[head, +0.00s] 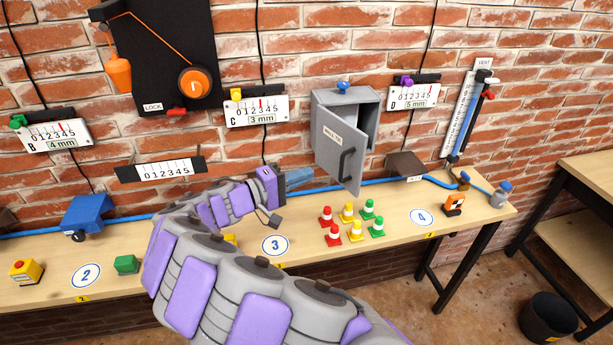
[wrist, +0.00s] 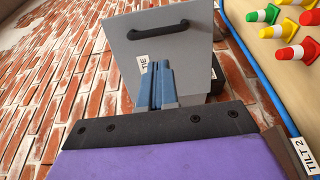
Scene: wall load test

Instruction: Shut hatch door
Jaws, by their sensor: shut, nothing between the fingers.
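The grey hatch door (head: 338,145) stands open from its grey wall box (head: 366,115), hinged on the left side as far as I can tell, and swung out toward me. It has a black handle (head: 346,165) and a white label. My gripper (head: 308,176) is shut and empty, just left of the door's lower part. In the wrist view the door (wrist: 170,45) fills the upper middle, with its handle (wrist: 158,30) near the top. The gripper's fingers (wrist: 158,80) point at the door; whether they touch it I cannot tell.
Several small red, yellow and green cones (head: 350,220) stand on the wooden bench (head: 300,243) below the door. A blue pipe (head: 385,180) runs along the wall.

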